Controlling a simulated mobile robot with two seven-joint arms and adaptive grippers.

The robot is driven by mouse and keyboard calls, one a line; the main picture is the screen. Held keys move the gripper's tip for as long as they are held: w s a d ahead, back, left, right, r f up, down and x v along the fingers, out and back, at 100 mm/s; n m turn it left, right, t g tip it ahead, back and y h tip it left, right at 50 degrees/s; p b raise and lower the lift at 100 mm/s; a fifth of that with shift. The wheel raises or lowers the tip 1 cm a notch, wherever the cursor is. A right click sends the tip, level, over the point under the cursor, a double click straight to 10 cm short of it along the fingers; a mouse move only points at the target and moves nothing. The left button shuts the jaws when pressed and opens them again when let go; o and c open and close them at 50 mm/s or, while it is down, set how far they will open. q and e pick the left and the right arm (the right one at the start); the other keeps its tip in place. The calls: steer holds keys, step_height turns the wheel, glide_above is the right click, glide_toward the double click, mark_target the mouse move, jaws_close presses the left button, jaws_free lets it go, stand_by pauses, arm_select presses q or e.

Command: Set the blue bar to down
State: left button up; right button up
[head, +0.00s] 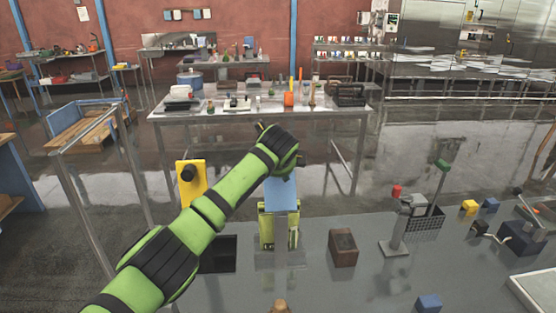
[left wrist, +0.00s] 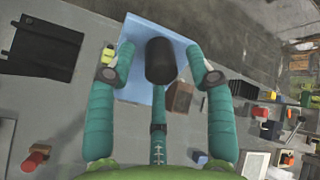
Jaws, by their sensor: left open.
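The blue bar, seen as a flat blue panel (head: 281,194), sits at the top of a yellow-green stand (head: 265,226) in the head view. It also fills the upper middle of the left wrist view (left wrist: 186,50). My left arm crosses the head view, with its wrist over the panel; the fingers are hidden there. A black rounded cylinder (left wrist: 161,60) shows between the fingertips; I cannot tell whether anything touches. My right gripper is out of view.
A yellow panel with a black knob (head: 187,174) stands left of the stand. A brown box (head: 343,248) and a grey device (head: 400,220) with a red top stand to the right. A black mesh basket (head: 425,222) is behind. The dark tabletop between them is bare.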

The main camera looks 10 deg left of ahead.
arm_select(q)
steer(key=v, duration=1)
steer(key=shift+r, duration=0.15)
